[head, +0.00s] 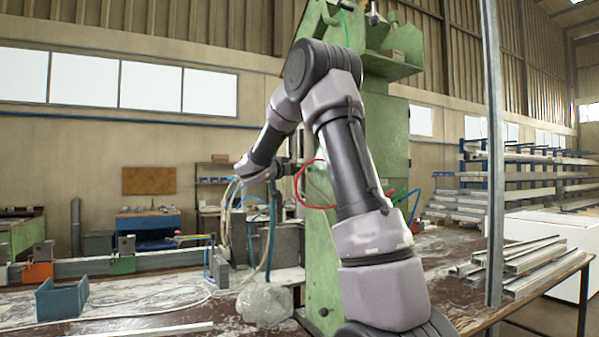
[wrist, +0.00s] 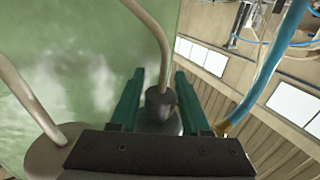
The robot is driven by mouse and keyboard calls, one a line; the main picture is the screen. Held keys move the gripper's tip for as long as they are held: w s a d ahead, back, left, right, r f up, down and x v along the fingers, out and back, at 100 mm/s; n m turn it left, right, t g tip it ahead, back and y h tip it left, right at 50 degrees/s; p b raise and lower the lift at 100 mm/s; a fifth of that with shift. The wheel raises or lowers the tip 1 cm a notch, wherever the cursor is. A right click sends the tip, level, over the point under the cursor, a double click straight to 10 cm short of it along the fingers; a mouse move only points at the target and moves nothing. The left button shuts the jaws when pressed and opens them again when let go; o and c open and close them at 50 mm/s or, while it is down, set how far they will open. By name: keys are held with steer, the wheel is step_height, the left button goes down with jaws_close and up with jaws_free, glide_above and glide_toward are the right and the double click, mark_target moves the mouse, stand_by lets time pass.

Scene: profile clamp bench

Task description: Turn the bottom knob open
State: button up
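In the wrist view, a dark round knob (wrist: 160,101) stands out beside the green machine face, with a beige tube running to it. My gripper (wrist: 159,80) has two teal fingers spread apart, one on each side of this knob. Gaps show between the fingers and the knob, so I see no grip on it. A second, grey rounded part (wrist: 42,158) with another beige tube is at the lower left, partly cut off. I cannot tell from the labels which knob is the bottom one. In the head view, my gripper (head: 290,167) is against the left side of the green machine (head: 322,240); the knob is not clear there.
Blue and beige hoses (head: 270,225) hang just left of the machine, and a red hose (head: 308,190) loops near my gripper. A blue bin (head: 62,300) and clear plastic bag (head: 265,303) sit on the bench. Metal profiles (head: 520,262) lie at right behind a post (head: 494,150).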

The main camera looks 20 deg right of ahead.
jaws_close()
steer(key=shift+m+g, duration=0.3)
steer(key=shift+g, duration=0.2)
steer(key=shift+s+a+m+g+y, duration=0.1)
steer(key=shift+s+m+g+y, duration=0.45)
steer(key=shift+m+g, duration=2.35)
steer(key=shift+s+a+m+g+y, duration=0.1)
steer(key=shift+s+m+g+y, duration=0.45)
steer(key=shift+m+g, duration=2.3)
steer(key=shift+s+a+m+g+y, duration=0.2)
steer(key=shift+s+m+g, duration=0.8)
steer(key=shift+g, duration=3.45)
steer(key=shift+w+m+g+y, duration=0.2)
steer(key=shift+m+g+y, duration=0.1)
steer(key=shift+m+y, duration=0.25)
steer(key=shift+o, duration=2.4)
jaws_free()
